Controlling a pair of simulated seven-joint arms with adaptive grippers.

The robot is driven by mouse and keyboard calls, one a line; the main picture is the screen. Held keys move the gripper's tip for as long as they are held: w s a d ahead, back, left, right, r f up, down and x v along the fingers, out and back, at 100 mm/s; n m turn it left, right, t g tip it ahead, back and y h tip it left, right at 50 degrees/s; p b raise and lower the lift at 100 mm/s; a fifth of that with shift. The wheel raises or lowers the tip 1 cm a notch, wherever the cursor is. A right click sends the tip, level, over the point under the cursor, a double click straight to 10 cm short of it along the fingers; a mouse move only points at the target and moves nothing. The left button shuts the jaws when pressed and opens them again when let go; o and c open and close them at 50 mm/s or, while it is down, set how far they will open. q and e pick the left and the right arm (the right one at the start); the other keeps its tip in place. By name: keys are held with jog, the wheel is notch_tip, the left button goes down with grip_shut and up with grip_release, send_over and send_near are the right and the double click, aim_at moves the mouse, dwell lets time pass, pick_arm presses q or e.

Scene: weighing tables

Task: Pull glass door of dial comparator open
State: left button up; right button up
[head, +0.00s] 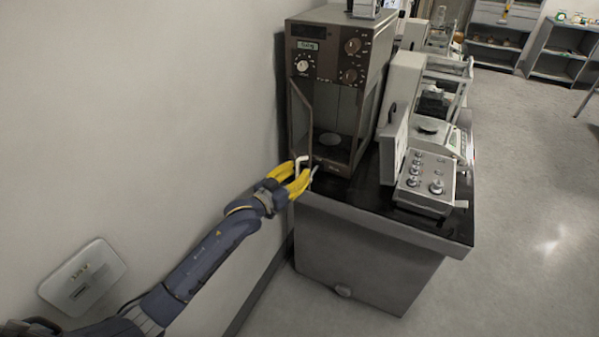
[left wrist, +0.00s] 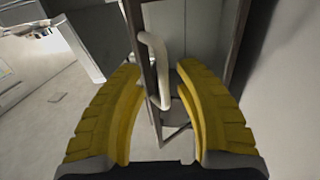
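The dial comparator (head: 330,75) is a tall brown cabinet with knobs on its upper front, standing at the table's left end. Its glass door (head: 302,115) has a dark frame and appears to stand ajar at the left of the front; a round pan shows inside. The pale bent door handle (head: 301,163) is at the door's lower part, and also shows in the left wrist view (left wrist: 154,62). My left gripper (head: 301,174) has yellow fingers, spread apart. In the left wrist view they lie either side of the handle and door edge, with visible gaps. My right gripper is in neither view.
The dark table top (head: 385,193) also bears a grey control box with knobs (head: 427,183) and several balances behind it. A wall runs close along the left. The floor (head: 530,230) at right is clear; shelves stand far back.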

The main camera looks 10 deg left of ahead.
pick_arm(q)
jog(key=v, duration=1.1)
jog(key=shift+s+r, duration=0.1)
jog(key=shift+c, duration=0.2)
